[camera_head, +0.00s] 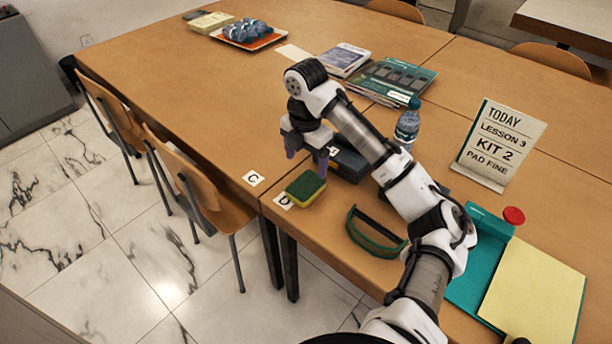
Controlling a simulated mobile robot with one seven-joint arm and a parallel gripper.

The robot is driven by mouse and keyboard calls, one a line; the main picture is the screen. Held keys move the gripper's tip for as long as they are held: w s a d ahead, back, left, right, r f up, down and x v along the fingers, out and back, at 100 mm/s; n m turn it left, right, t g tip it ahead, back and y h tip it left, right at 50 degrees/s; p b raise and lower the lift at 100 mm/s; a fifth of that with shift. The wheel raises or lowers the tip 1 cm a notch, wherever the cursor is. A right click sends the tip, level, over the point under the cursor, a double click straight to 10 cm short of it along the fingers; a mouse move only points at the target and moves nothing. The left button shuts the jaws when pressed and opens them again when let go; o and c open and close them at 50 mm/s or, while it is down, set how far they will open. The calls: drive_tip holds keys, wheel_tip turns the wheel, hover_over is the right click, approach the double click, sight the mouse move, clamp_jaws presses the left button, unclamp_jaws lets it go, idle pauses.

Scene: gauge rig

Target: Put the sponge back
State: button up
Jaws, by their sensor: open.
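The sponge (304,190), yellow with a dark green top face, lies on the wooden table near its front edge, beside the white card marked D (283,202). My gripper (307,162) is open, with its two fingers pointing down just above and behind the sponge as pictured. Nothing shows between the fingers. Whether a fingertip touches the sponge cannot be told. A white card marked C (253,178) lies bare to the left. A standing sign (499,146) reads "TODAY LESSON 3 KIT 2 PAD FINE".
A dark box (349,163) stands right of the gripper, partly hidden by my arm. A green-rimmed band-like object (375,238), a bottle (407,126), books (393,80) and a teal folder (470,284) surround my arm. An orange tray (268,42) holds blue items far back. The table's left middle is clear.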

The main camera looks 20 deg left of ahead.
drive_tip(key=shift+r, duration=1.65)
